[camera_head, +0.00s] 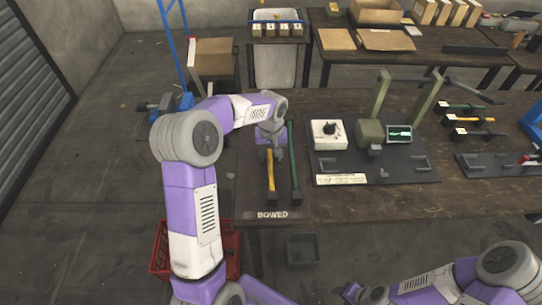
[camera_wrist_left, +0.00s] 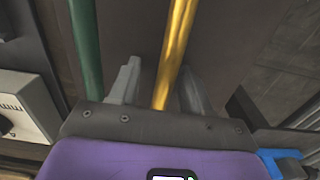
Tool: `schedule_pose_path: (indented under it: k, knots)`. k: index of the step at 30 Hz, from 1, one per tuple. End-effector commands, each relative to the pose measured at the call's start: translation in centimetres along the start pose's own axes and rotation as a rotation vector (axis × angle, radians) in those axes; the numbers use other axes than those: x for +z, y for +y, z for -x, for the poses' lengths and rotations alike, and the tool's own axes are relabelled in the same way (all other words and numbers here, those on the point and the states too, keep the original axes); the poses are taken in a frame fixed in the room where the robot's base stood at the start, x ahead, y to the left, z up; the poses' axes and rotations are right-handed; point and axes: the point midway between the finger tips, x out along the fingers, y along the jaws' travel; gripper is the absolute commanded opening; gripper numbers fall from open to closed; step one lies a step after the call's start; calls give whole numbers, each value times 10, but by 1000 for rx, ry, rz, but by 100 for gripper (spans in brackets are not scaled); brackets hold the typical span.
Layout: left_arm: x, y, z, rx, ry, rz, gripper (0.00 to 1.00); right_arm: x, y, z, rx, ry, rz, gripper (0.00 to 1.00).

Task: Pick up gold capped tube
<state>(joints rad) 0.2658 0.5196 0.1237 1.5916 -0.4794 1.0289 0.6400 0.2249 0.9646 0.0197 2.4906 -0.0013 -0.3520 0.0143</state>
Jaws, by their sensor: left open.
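A gold-yellow tube (camera_head: 271,176) with a dark lower end lies on the mat marked BOWED (camera_head: 251,207). A green tube (camera_head: 294,165) lies to its right, roughly parallel. My left gripper (camera_head: 270,153) is over the upper part of the gold tube and hides that end. In the left wrist view, the gold tube (camera_wrist_left: 176,45) runs between the two open fingers of my left gripper (camera_wrist_left: 160,86); I cannot tell if it touches either. The green tube (camera_wrist_left: 87,50) is outside the fingers. My right gripper (camera_head: 358,293) is low in the head view, its jaws unclear.
A press fixture (camera_head: 369,132) with a white box (camera_head: 328,134) stands right of the mat. Several dark-ended tubes sit on a rack (camera_head: 463,118) farther right. A red crate (camera_head: 160,253) and a grey bin (camera_head: 302,250) are on the floor in front.

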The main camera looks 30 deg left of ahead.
Motion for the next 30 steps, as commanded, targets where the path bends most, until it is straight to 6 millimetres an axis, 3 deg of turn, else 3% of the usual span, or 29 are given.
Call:
schedule_pose_path:
  k: [2, 9, 12, 22, 30]
  knots:
    - [0, 0, 1, 0, 1, 0, 48, 0, 0, 1, 0, 0, 0, 49]
    - [0, 0, 1, 0, 0, 0, 11, 0, 0, 1, 0, 0, 0, 49]
    - [0, 0, 1, 0, 0, 0, 0, 0, 0, 1, 0, 0, 0, 49]
    - [-1, 0, 6, 0, 2, 0, 0, 0, -1, 3, 0, 0, 0, 49]
    - [-1, 0, 58, 1, 5, 0, 0, 1, -8, 21, 0, 0, 0, 49]
